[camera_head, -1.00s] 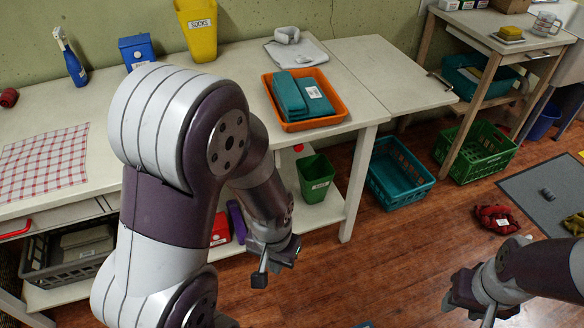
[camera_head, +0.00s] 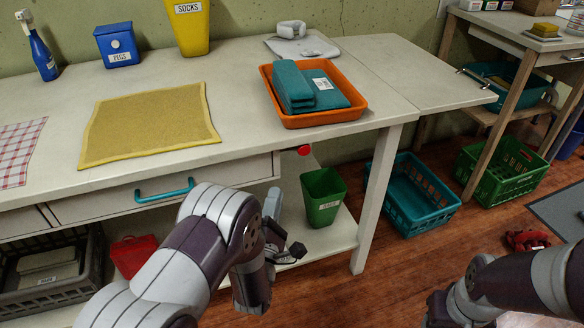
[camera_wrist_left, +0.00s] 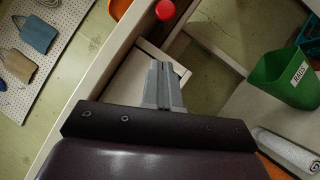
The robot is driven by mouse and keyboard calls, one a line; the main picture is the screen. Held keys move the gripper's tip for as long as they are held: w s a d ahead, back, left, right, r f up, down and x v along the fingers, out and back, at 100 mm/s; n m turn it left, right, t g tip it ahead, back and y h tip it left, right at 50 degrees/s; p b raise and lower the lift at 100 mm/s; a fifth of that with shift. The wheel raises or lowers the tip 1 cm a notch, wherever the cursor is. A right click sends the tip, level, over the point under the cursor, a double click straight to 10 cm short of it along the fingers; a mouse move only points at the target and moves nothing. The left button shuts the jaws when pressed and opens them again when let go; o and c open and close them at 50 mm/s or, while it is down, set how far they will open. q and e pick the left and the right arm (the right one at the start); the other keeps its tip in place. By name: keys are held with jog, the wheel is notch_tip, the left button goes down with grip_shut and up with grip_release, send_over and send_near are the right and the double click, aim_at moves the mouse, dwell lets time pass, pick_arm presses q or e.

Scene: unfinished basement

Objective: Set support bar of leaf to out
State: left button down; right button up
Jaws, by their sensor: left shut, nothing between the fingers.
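The leaf (camera_head: 420,72) is the pale panel at the right end of the white worktable (camera_head: 235,105), and it looks level with the top. A red knob (camera_head: 304,150) shows under the table's front edge, near the right front leg; it also shows at the top of the left wrist view (camera_wrist_left: 165,9). The support bar itself is not clearly visible. My left gripper (camera_head: 272,203) is below and left of the knob, apart from it. Its grey fingers are shut and empty in the left wrist view (camera_wrist_left: 163,78). My right gripper (camera_head: 438,312) is partly cut off at the bottom right.
An orange tray (camera_head: 349,112) with teal cloths stands on the table. A drawer with a blue handle (camera_head: 165,190) is left of my left gripper. A green bin (camera_head: 325,190) stands on the lower shelf. A teal crate (camera_head: 420,210) is on the floor beyond the leg.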

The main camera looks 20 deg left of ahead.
pick_arm(q)
jog(key=w+d+r+b, duration=0.1)
jog(key=w+d+r, duration=0.1)
jog(key=w, duration=0.6)
jog(key=shift+d+r, duration=0.15)
jog(key=shift+r, duration=0.7)
jog(key=shift+b, duration=0.3)
jog(key=w+d+b, duration=0.4)
jog(key=w+d, duration=0.2)
jog(key=d, duration=0.3)
jog(key=w+d+b, duration=0.4)
jog(key=w+d, duration=0.2)
jog(key=d, duration=0.2)
jog(key=shift+d, duration=0.4)
